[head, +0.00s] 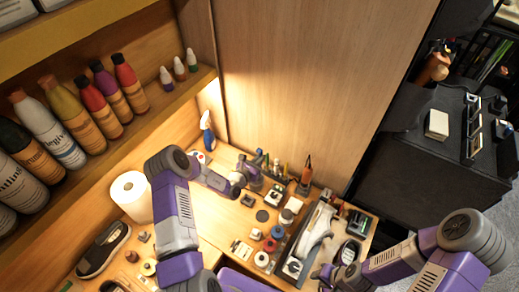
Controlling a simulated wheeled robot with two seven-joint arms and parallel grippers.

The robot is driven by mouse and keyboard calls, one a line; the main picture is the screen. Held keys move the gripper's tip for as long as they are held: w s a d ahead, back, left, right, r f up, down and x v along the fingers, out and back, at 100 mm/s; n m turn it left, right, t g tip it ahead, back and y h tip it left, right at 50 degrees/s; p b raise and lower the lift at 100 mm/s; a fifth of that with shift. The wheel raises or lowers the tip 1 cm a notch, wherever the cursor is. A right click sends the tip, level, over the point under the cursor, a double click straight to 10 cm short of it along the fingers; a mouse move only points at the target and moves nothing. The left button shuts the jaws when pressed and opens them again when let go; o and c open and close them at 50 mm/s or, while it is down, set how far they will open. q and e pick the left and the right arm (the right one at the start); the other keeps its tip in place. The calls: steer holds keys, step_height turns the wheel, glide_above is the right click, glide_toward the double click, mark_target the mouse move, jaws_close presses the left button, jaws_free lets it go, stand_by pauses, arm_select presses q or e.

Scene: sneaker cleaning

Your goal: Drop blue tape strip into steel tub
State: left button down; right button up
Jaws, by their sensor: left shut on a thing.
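My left gripper (248,176) is over the back of the wooden worktop, near the small tools. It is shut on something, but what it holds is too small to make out. I cannot pick out a blue tape strip. I cannot tell which container is the steel tub. My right gripper (340,280) is low at the front right, beside the long grey object (318,230) in a tray. Its fingers are too unclear to tell open from shut.
A paper roll (131,196) and a dark shoe (104,250) stand on the left. Tape rolls (271,245) and small items crowd the worktop's right half. A spray bottle (207,131) is at the back. A bottle shelf (150,108) overhangs the left.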

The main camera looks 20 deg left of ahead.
arm_select(q)
step_height(320, 180, down, 10)
steer(key=a+b, duration=0.1)
steer(key=b, duration=0.4)
steer(key=shift+s+n+y+b, duration=0.3)
steer(key=shift+s+n+b, duration=0.05)
steer(key=shift+n, duration=0.05)
steer(key=shift+f, duration=0.1)
steer(key=c, duration=1.2)
jaws_free()
steer(key=shift+s+a, duration=0.1)
steer(key=p+v, duration=0.1)
steer(key=v, duration=0.2)
steer(key=f+p+v, duration=0.1)
steer(key=p+v, duration=0.1)
steer(key=v, duration=0.1)
steer(key=f+p+v, duration=0.1)
steer(key=v, duration=0.2)
steer(key=shift+s, duration=0.4)
